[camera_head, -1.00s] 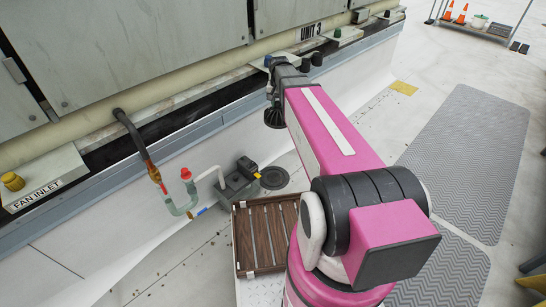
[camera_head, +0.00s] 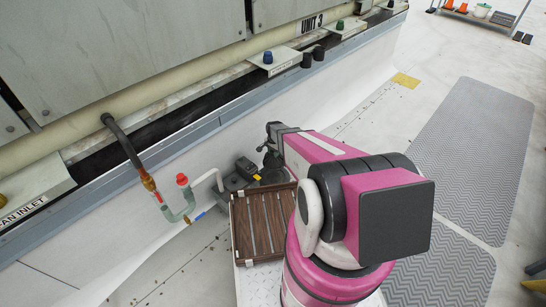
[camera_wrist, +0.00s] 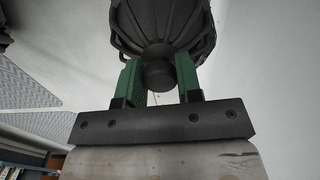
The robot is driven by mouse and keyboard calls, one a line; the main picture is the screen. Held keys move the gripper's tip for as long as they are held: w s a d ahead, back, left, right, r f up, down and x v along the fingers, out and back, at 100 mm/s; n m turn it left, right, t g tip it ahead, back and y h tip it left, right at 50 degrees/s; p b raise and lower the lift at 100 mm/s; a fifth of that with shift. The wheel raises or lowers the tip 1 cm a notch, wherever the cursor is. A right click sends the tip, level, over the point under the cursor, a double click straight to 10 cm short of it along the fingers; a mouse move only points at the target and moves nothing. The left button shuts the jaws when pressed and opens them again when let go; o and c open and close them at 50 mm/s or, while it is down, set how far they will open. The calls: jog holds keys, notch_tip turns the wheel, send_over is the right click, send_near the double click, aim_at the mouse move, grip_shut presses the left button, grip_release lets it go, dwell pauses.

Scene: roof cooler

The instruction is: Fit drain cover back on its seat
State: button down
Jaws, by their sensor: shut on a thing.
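The drain cover (camera_wrist: 162,22) is a dark ribbed dome with a knob. In the wrist view my gripper (camera_wrist: 160,78) has its two green fingers shut on the knob, and the dome lies beyond them. In the head view my gripper (camera_head: 271,142) points down near the wall foot with the cover (camera_head: 271,160) under it. The round dark drain seat (camera_head: 273,177) in the floor is right below the cover and partly hidden. I cannot tell whether the cover touches it.
A brown slatted tray (camera_head: 236,232) stands just in front of the drain. A dark grey block (camera_head: 246,168) and a green-and-white pipe with a red cap (camera_head: 182,180) are to its left. The cooler's low wall rises behind. Grey ribbed matting (camera_head: 470,150) lies on the right.

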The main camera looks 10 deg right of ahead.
aim_at(274, 159)
jog(key=shift+m, duration=0.4)
notch_tip(274, 159, down, 6)
jog(key=shift+s+r, duration=0.1)
jog(key=shift+f, duration=2.6)
jog(key=shift+f, duration=1.25)
dwell(0.6)
jog(key=shift+c, duration=1.1)
grip_release()
jog(key=shift+r, duration=0.1)
jog(key=shift+r, duration=2.9)
jog(key=shift+r, duration=0.1)
